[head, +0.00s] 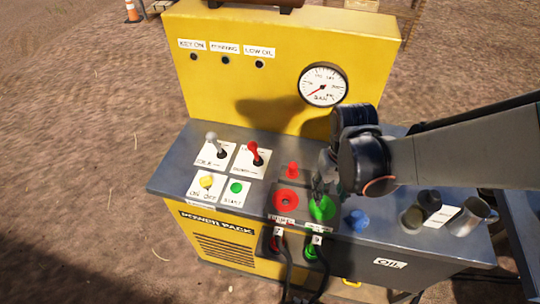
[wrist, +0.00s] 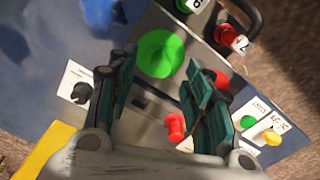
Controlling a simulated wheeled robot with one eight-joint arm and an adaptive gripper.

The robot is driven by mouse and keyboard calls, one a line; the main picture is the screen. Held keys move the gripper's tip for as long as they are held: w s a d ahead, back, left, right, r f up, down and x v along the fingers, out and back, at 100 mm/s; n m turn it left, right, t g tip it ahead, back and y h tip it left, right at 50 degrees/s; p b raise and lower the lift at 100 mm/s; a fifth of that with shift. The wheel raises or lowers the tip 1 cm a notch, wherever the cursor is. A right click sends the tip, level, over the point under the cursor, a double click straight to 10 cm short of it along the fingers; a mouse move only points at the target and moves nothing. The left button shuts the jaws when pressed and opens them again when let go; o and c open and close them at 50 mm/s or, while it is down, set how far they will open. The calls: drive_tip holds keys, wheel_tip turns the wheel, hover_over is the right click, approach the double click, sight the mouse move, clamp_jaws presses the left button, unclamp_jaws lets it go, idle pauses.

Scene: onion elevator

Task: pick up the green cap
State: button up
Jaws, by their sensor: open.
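A green round piece (head: 322,208) sits on the grey top of the power pack, right of the red round piece (head: 286,201). In the wrist view the green round piece (wrist: 160,52) lies beyond and between the fingertips. I cannot tell whether the green cap sits on it as a separate part. My gripper (head: 320,190) is above and behind it, pointing down, and partly hides it. In the wrist view my gripper (wrist: 160,68) has its two fingers apart with nothing held between them. A red cap (head: 292,170) stands behind the red piece and also shows in the wrist view (wrist: 175,127).
Hoses (head: 285,262) hang in front. The yellow gauge panel (head: 250,85) rises behind.

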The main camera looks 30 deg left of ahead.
sight(325, 200)
drive_tip(key=f+b, duration=0.1)
drive_tip(key=f, duration=0.1)
drive_tip(key=f+b, duration=0.1)
drive_tip(key=f, duration=0.1)
drive_tip(key=f+b, duration=0.1)
drive_tip(key=f, duration=0.2)
drive_tip(key=shift+w+a+b, duration=0.2)
drive_tip(key=shift+a+b, duration=0.1)
drive_tip(key=shift+b, duration=0.1)
drive_tip(key=shift+r, duration=0.1)
drive_tip(key=shift+c, duration=0.3)
drive_tip(key=c, duration=0.9)
